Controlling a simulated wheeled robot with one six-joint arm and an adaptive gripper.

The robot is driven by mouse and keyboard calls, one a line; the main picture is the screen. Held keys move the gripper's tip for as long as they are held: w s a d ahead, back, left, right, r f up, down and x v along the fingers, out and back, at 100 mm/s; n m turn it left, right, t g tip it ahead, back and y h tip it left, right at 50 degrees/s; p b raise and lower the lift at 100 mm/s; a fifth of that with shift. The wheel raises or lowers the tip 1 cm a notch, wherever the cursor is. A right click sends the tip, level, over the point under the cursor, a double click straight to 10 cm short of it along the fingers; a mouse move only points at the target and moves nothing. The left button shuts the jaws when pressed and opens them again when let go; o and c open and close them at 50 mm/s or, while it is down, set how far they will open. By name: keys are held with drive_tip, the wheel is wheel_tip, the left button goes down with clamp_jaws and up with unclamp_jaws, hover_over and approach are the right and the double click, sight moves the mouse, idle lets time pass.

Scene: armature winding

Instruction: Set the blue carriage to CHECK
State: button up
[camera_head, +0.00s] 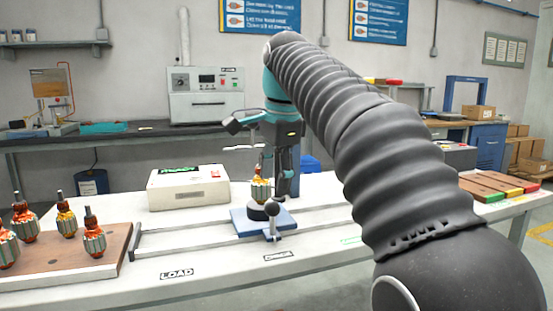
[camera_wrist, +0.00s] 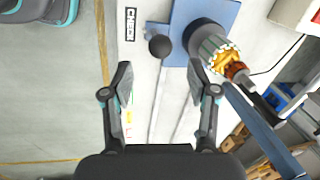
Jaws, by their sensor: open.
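The blue carriage (camera_head: 246,226) sits on pale rails on the white table in the head view. It carries an upright armature (camera_head: 260,190) with a copper winding on a dark round holder. A dark ball-topped handle (camera_head: 272,208) stands at its front edge. The CHECK label (camera_head: 278,256) lies on the table just in front of the carriage. In the wrist view the carriage (camera_wrist: 178,14), handle ball (camera_wrist: 160,46) and CHECK label (camera_wrist: 130,24) are at the top. My gripper (camera_wrist: 160,79) is open and empty; the ball appears beyond and between its fingertips, apart from them.
The LOAD label (camera_head: 177,273) is to the left along the rails, and a green label (camera_head: 350,240) to the right. A wooden tray (camera_head: 75,262) with several armatures is at left. A white box (camera_head: 188,190) stands behind the rails. Colored-end trays (camera_head: 490,188) are at right.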

drive_tip(key=shift+s+d+r, duration=0.1)
drive_tip(key=shift+s+r, duration=0.1)
drive_tip(key=shift+r, duration=0.8)
drive_tip(key=shift+s+d+r, duration=0.1)
drive_tip(key=shift+s+r, duration=0.05)
drive_tip(key=shift+r, duration=0.85)
drive_tip(key=s+d+f+n+t, duration=0.1)
drive_tip(key=s+d+f+n, duration=0.3)
drive_tip(key=s+f, duration=0.3)
drive_tip(key=s+d+f+n+t, duration=0.1)
drive_tip(key=s+d+f+n, duration=0.3)
drive_tip(key=s+f, duration=0.4)
drive_tip(key=s+d+f+n+t+h, duration=0.1)
drive_tip(key=s+d+f+n, duration=0.3)
drive_tip(key=s+f, duration=0.4)
wheel_tip(320, 180, down, 7)
drive_tip(key=shift+s+d+f+t, duration=0.1)
drive_tip(key=shift+s+d+t, duration=0.2)
drive_tip(key=shift+d, duration=0.5)
